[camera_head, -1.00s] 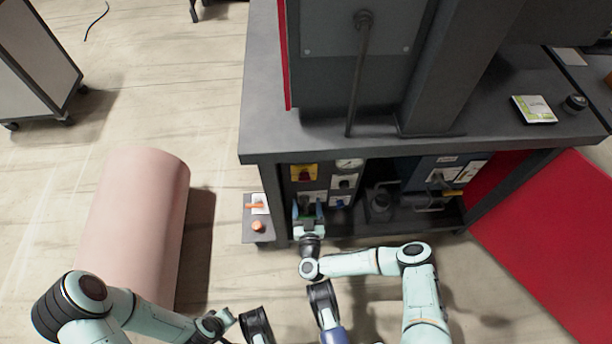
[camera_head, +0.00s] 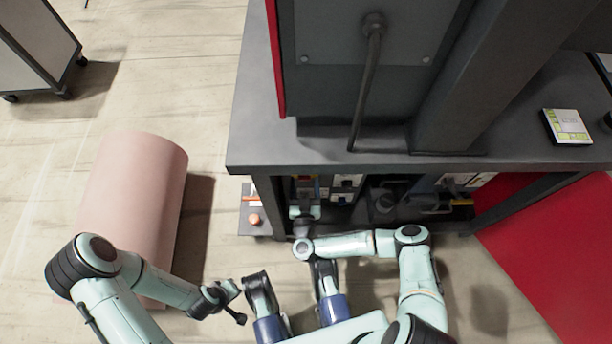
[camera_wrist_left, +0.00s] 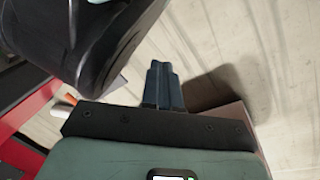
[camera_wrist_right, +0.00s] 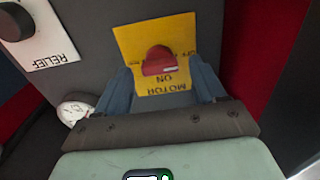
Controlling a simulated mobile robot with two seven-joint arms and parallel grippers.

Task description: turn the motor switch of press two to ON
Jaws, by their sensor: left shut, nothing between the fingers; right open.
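The motor switch is a red knob (camera_wrist_right: 158,61) on a yellow plate (camera_wrist_right: 178,35) marked MOTOR, ON and OFF, upside down in the right wrist view. No press number is readable. My right gripper (camera_wrist_right: 161,68) is open, its fingers on either side of the knob with gaps; contact is not visible. In the head view my right gripper (camera_head: 304,212) is at the control panel under the bench top, and the bench edge and gripper hide most of the switch. My left gripper (camera_wrist_left: 164,72) is shut and empty, away from the panel above the floor.
The dark bench top (camera_head: 262,140) overhangs the panel.

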